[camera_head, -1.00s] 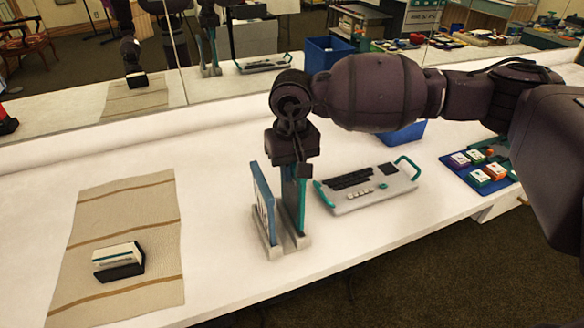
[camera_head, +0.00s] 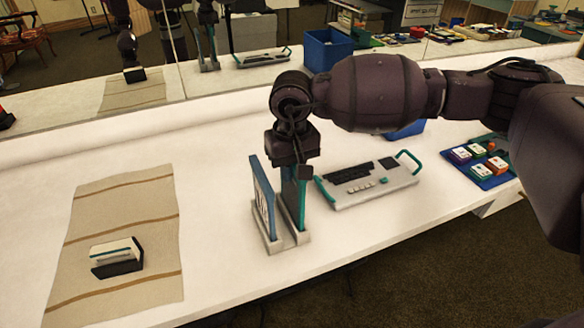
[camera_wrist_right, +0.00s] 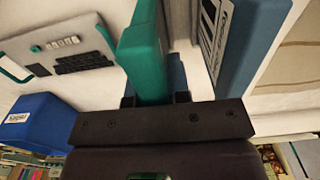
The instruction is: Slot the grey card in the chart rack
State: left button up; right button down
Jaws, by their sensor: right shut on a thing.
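My right gripper (camera_head: 293,165) points down and is shut on the top of an upright card with a teal edge (camera_head: 292,195). This card also shows between the fingers in the right wrist view (camera_wrist_right: 142,55). Its broad face is mostly hidden, so I cannot tell whether it is grey. Its lower end is at the right-hand slot of the grey chart rack (camera_head: 273,247); how deep it sits is unclear. A blue card (camera_head: 261,195) with a pale printed face stands upright in the left part of the rack, beside the held card (camera_wrist_right: 245,45). My left gripper is out of view.
A striped mat (camera_head: 125,205) with a white block in a black holder (camera_head: 118,256) lies at left. A grey keyed console (camera_head: 365,190) with teal handles stands close right of the rack. Farther right is a blue tray (camera_head: 492,182) with several small boxes. A mirror runs behind.

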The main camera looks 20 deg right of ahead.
jog(key=shift+f, duration=0.2)
jog(key=shift+f+b, duration=0.3)
jog(key=shift+f, duration=0.4)
jog(key=c, duration=1)
grip_release()
jog(key=shift+r, duration=0.1)
jog(key=shift+r+p, duration=0.95)
jog(key=shift+r, duration=2.5)
